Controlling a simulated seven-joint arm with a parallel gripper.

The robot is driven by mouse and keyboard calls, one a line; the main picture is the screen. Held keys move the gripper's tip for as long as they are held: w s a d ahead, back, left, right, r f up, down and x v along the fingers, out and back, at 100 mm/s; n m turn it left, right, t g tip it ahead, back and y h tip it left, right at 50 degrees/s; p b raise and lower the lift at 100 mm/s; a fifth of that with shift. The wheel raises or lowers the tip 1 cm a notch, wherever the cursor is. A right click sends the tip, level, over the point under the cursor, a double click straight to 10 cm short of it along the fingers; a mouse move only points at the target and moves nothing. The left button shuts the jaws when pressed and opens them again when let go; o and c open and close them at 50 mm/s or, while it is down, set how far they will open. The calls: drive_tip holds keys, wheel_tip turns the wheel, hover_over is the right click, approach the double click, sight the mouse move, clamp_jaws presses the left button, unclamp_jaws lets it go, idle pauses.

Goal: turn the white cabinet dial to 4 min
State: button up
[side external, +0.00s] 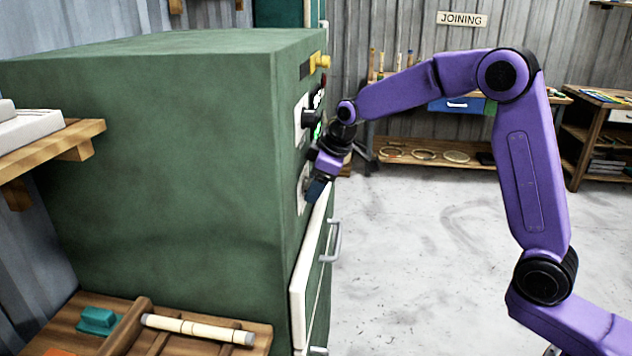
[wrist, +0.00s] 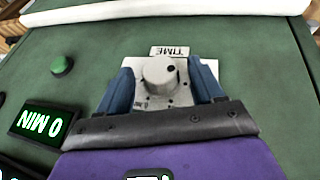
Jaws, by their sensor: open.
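The off-white dial (wrist: 158,74) sits on a pale plate marked TIME on the green cabinet (side external: 170,150). A dark dot shows on its face, close to the TIME label (wrist: 170,51). In the wrist view my gripper (wrist: 163,82) is open, with one blue finger on each side of the dial; I cannot tell whether they touch it. In the side external view my gripper (side external: 317,190) is at the cabinet's front and mostly hides the dial. The display (wrist: 43,123) reads 0 MIN, upside down in the wrist view.
A green button (wrist: 61,65) is beside the dial plate. A black knob (side external: 310,118) on a white plate is above my gripper, and a drawer handle (side external: 334,240) juts out below. A wooden shelf (side external: 45,150) is at left. The floor right of the cabinet is clear.

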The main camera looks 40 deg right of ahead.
drive_tip(key=c, duration=1.1)
drive_tip(key=shift+o, duration=0.2)
drive_tip(key=shift+w, duration=0.1)
drive_tip(key=g+y, duration=0.2)
drive_tip(key=m+g+y, duration=0.1)
drive_tip(key=y, duration=0.1)
drive_tip(key=shift+w+d+f+g, duration=0.1)
drive_tip(key=shift+w+d+g, duration=0.25)
drive_tip(key=shift+d+g, duration=0.05)
drive_tip(key=g+y, duration=0.1)
drive_tip(key=m+g+y, duration=0.1)
drive_tip(key=g+y, duration=0.1)
drive_tip(key=y, duration=0.1)
drive_tip(key=shift+w+d+f+g, duration=0.15)
drive_tip(key=shift+w+d+g, duration=0.1)
drive_tip(key=shift+g, duration=0.15)
drive_tip(key=o, duration=1.1)
drive_tip(key=shift+c, duration=0.2)
